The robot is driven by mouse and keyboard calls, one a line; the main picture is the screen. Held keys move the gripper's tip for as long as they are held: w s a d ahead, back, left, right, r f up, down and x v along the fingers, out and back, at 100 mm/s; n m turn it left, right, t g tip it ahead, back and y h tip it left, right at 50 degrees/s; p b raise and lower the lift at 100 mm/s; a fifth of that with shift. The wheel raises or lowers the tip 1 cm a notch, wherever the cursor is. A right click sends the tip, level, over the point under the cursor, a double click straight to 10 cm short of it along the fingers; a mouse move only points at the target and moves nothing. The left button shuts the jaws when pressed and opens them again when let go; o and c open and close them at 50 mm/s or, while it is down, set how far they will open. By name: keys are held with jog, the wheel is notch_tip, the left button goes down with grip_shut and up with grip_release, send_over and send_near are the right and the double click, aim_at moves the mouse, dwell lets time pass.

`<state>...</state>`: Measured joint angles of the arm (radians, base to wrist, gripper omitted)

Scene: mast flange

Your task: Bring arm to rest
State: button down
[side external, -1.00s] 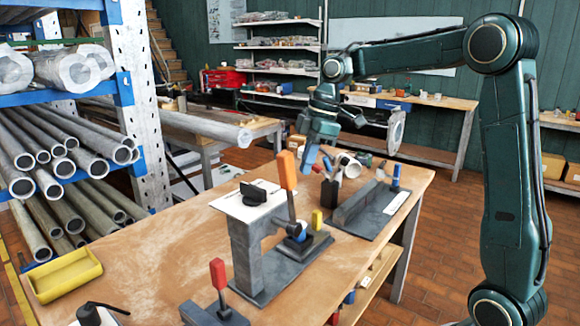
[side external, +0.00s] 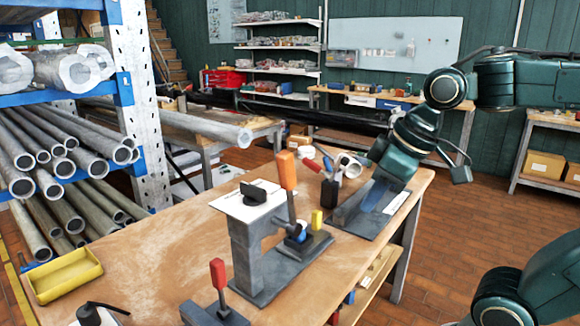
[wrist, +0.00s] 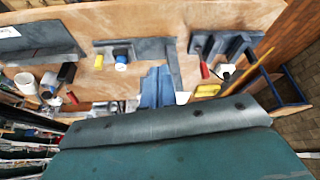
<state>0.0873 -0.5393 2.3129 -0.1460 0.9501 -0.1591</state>
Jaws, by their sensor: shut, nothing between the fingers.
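My gripper shows in the wrist view, where its blue fingers (wrist: 157,88) are together with nothing between them. Part of the workbench (side external: 150,245) lies beyond them in that view. In the side external view my wrist is over the bench's far right end, angled down. The fingertips cannot be made out there. A grey stand (side external: 247,260) with a white top plate, a black knob and an orange-handled lever (side external: 287,172) stands near the middle of the bench. A long dark fixture (side external: 372,212) lies behind it, partly hidden by my wrist.
A red-handled clamp (side external: 217,275) and a yellow tray (side external: 65,275) are on the bench's near side. A pipe rack (side external: 133,100) stands at the left. A white cup (side external: 349,164) is at the bench's far end. Open brick floor (side external: 470,225) lies right of the bench.

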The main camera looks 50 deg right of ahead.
jog(key=s+f, duration=0.1)
jog(key=s+f+m, duration=0.1)
jog(key=s, duration=0.1)
jog(key=s+m, duration=0.1)
jog(key=s, duration=0.1)
jog(key=shift+s+d+f+t+h, duration=0.1)
jog(key=shift+d+f+t+h, duration=0.2)
jog(key=shift+f+t, duration=0.1)
dwell(1.3)
